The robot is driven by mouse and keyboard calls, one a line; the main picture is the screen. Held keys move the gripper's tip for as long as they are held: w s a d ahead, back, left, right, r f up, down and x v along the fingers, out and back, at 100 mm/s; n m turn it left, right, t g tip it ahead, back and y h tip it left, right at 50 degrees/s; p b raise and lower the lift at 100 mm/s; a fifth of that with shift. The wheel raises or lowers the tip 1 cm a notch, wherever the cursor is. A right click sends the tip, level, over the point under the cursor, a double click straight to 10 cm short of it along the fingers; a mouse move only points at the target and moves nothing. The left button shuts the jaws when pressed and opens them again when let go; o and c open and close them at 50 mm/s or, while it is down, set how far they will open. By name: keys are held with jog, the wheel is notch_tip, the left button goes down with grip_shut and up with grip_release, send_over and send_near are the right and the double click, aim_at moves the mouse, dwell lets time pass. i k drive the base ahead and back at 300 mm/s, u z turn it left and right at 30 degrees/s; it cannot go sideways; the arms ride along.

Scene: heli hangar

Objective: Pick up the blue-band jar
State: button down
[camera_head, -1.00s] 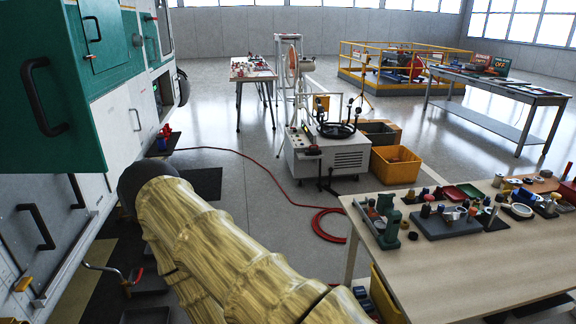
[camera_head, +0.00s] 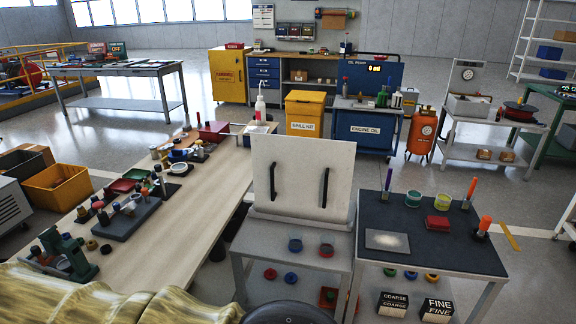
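A small round jar with a blue band (camera_head: 295,245) stands on the grey stand (camera_head: 262,225), in front of an upright white panel (camera_head: 300,160) with two dark handles. A similar red-banded jar (camera_head: 327,250) stands just to its right. A green-banded jar (camera_head: 414,200) and a yellow-banded jar (camera_head: 442,203) stand on the dark-topped table to the right. My arm in its yellowish sleeve crosses the bottom left. My gripper is not in view, so its state and distance from the jar are hidden.
The long wooden table (camera_head: 150,240), with several small parts on it, lies to the left. The dark-topped table (camera_head: 440,245) holds upright tools, a red block and a pale plate. Coloured rings (camera_head: 291,278) sit on the lower shelves. Open floor lies behind, before the blue oil cabinet (camera_head: 362,130).

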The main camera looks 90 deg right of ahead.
aim_at(295, 236)
jog(key=z, duration=0.7)
jog(key=k, duration=0.45)
jog(key=z, duration=0.95)
